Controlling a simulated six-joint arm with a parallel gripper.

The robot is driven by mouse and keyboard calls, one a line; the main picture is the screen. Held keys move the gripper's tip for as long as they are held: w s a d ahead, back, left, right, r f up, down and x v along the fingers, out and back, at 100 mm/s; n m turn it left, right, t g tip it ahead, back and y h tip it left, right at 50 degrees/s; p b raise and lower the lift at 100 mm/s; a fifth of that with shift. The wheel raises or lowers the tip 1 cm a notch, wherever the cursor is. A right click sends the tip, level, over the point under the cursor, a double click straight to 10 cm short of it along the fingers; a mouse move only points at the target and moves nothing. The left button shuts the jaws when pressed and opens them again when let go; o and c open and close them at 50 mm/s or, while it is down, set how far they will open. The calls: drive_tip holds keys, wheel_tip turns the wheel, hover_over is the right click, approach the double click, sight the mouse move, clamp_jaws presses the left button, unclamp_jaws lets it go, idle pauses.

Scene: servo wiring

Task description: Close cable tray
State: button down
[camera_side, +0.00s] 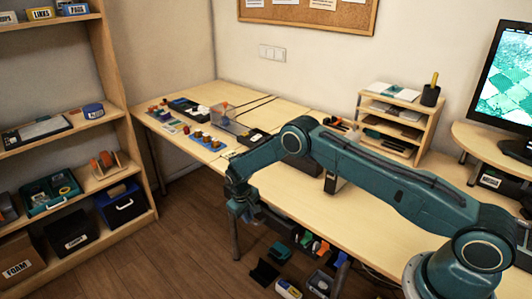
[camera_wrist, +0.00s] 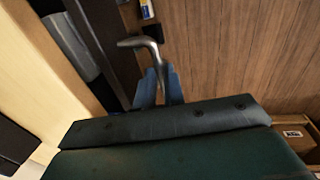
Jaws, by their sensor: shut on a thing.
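The cable tray shows as a long dark strip (camera_wrist: 112,55) along the underside of the table edge in the wrist view. A curved metal handle (camera_wrist: 143,43) stands out from beside it. My gripper (camera_wrist: 159,78) has its two blue fingers on either side of the handle's stem and is shut on it. In the side view my gripper (camera_side: 238,212) is low at the table's front edge, in front of the dark tray area. My arm hides much of the tray there, and I cannot tell how far open it is.
The table (camera_side: 390,222) carries small parts at its far left end. A shelf unit (camera_side: 135,150) stands at left, with open wooden floor (camera_side: 175,250) between. Below the table are several coloured items and a bin (camera_side: 320,284). A small desk organizer (camera_side: 400,125) stands behind my arm.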

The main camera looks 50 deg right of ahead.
drive_tip(key=shift+d, duration=1.9)
drive_tip(key=c, duration=1.5)
unclamp_jaws()
drive_tip(key=shift+a, duration=0.1)
drive_tip(key=shift+r, duration=0.15)
wheel_tip(320, 180, up, 13)
hover_over(257, 217)
drive_tip(key=a, duration=0.3)
drive_tip(key=shift+a+r, duration=0.15)
drive_tip(key=shift+a, duration=0.05)
drive_tip(key=shift+r, duration=0.15)
